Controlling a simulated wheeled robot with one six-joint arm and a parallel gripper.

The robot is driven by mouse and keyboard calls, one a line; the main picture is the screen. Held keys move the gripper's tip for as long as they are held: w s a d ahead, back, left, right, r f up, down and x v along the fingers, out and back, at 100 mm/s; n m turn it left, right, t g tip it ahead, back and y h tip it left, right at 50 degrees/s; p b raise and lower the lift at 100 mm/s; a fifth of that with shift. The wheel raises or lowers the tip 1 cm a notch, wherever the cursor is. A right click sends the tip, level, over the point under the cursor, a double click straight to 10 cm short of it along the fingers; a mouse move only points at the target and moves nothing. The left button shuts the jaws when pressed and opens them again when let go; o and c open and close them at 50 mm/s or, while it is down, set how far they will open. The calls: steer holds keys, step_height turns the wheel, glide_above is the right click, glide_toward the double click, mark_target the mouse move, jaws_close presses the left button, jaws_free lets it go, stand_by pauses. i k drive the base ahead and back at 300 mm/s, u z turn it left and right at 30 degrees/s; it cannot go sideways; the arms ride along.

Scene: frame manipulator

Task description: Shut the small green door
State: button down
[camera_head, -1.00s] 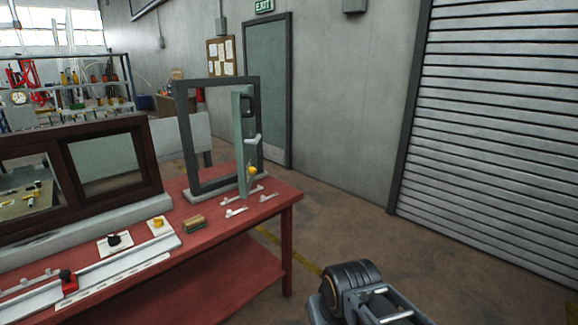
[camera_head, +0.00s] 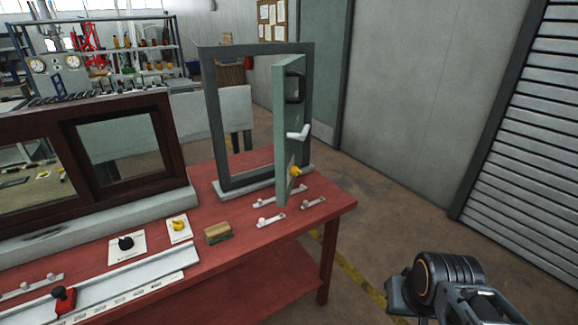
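The small green door (camera_head: 283,130) hangs in a dark grey frame (camera_head: 213,120) standing on the red table (camera_head: 250,255). The door is swung open toward me, off the right side of the frame. It carries a black pull handle (camera_head: 295,87), a white lever (camera_head: 298,133) and a yellow knob (camera_head: 295,171). My arm shows at the lower right, off the table and well apart from the door. I cannot make out its fingertips, so whether my gripper is open or shut does not show.
A brown-framed window unit (camera_head: 120,150) stands left of the door. Small white latches (camera_head: 271,219) and a wooden block (camera_head: 217,233) lie in front of the frame. A slide rail with a red knob (camera_head: 63,298) is at lower left. The floor right of the table is clear.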

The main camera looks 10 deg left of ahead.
mark_target(288, 75)
steer(key=u, duration=0.5)
steer(key=i, duration=0.8)
steer(key=u, duration=0.65)
